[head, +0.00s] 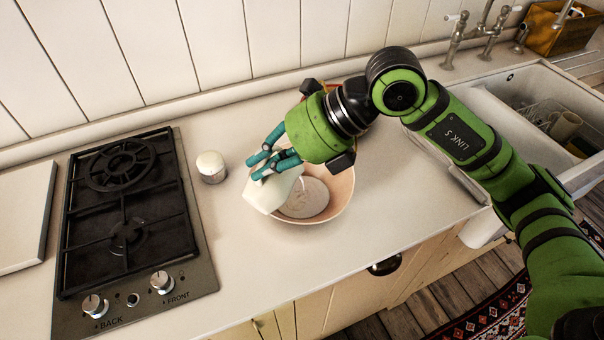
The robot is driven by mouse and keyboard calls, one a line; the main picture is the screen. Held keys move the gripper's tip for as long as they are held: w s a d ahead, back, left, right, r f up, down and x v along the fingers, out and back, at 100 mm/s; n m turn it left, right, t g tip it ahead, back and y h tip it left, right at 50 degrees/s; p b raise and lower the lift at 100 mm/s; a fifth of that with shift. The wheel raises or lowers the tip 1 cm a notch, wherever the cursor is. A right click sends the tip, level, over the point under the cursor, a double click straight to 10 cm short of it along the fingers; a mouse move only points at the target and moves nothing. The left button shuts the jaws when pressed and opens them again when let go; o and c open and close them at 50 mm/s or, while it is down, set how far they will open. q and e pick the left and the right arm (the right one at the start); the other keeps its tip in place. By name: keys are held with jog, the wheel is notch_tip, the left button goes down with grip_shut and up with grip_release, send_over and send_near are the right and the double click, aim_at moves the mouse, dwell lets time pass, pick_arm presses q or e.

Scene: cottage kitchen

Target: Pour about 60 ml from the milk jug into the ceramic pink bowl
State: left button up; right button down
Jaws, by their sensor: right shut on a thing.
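My right gripper (269,166) is shut on the white milk jug (268,194). It holds the jug tilted over the left side of the ceramic pink bowl (344,196). The bowl stands upright on the counter. A whitish pool (308,199) lies in the bowl, with a pale streak above it near the jug. I cannot tell for sure whether milk is flowing at this moment. The gripper hides part of the jug and the far left rim of the bowl. My left gripper is not in view.
A gas hob (130,220) lies further left. A reddish object (333,87) is mostly hidden behind my right gripper. The sink (520,90) is at the right. The counter's front edge is close below the bowl.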

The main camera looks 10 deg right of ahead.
aim_at(253, 201)
jog(key=shift+s+a+r+p, duration=0.4)
jog(key=shift+p, duration=0.2)
jog(key=shift+s+a+f+n+t+h+b, duration=0.35)
jog(key=shift+s+a+n+t+h+b, duration=0.35)
jog(key=shift+h+b, duration=0.4)
jog(key=shift+a+h, duration=0.3)
jog(key=shift+a, duration=0.05)
jog(key=t+h+b, duration=0.1)
jog(key=b, duration=0.1)
jog(key=f+n+t+h+b, duration=0.1)
jog(key=b, duration=0.1)
jog(key=shift+s+a+f, duration=0.15)
jog(key=shift+s+a, duration=0.2)
jog(key=shift+s, duration=0.05)
